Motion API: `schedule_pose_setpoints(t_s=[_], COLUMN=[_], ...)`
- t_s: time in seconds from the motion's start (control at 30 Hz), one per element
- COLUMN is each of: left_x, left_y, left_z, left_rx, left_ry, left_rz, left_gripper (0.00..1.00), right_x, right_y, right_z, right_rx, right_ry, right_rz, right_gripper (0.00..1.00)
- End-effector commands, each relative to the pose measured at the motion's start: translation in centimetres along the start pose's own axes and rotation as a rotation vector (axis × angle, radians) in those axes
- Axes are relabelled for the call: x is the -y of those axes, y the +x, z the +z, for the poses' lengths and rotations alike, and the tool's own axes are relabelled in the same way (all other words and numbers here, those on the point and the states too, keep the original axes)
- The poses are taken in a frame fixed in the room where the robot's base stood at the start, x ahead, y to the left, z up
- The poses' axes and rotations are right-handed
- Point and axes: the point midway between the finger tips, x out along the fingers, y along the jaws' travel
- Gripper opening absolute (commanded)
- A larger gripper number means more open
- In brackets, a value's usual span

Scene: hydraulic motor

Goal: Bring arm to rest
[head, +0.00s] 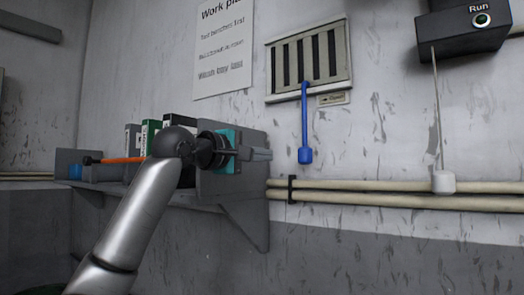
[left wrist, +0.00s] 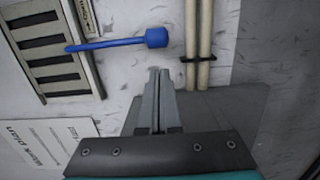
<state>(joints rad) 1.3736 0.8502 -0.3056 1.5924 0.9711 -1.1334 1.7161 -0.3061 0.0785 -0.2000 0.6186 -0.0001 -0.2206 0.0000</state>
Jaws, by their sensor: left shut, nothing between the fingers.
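My left gripper (head: 262,154) is in front of the wall shelf in the head view, pointing right with its fingers together and empty. In the left wrist view my left gripper (left wrist: 158,75) also shows its two fingers side by side with nothing between them. A blue handle (head: 304,125) hangs from the wall vent to the right of the fingertips, apart from them. The blue handle (left wrist: 120,43) lies beyond the fingertips in the left wrist view. My right gripper is in neither view.
The grey shelf (head: 258,215) holds binders (head: 148,135) and an orange-handled tool (head: 122,160). A slatted vent (head: 309,60), a work plan sheet (head: 222,48) and pipes (head: 400,202) are on the wall. A Run box (head: 468,38) with a white-ended pull cord (head: 443,182) hangs at right.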

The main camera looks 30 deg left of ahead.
Motion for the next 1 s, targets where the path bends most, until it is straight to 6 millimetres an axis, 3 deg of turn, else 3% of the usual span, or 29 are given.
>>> schedule_pose_setpoints(t_s=[0.73,0.87,0.97,1.0], left_x=[0.7,5.0,11.3,14.2], left_y=[0.5,2.8,5.5,6.7], left_z=[-0.2,-0.8,-1.6,-1.9], left_rx=[0.000,-0.012,-0.028,-0.035], left_ry=[0.002,0.031,0.077,0.102], left_rz=[-0.006,-0.050,-0.109,-0.137], left_gripper=[0.00,0.00,0.00,0.00], right_x=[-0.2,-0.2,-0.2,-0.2], right_y=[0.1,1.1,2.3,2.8], right_z=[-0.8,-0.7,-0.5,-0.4], right_rx=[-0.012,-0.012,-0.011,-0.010], right_ry=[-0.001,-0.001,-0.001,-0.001], right_rz=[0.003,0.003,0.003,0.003], right_gripper=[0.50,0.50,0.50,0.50])
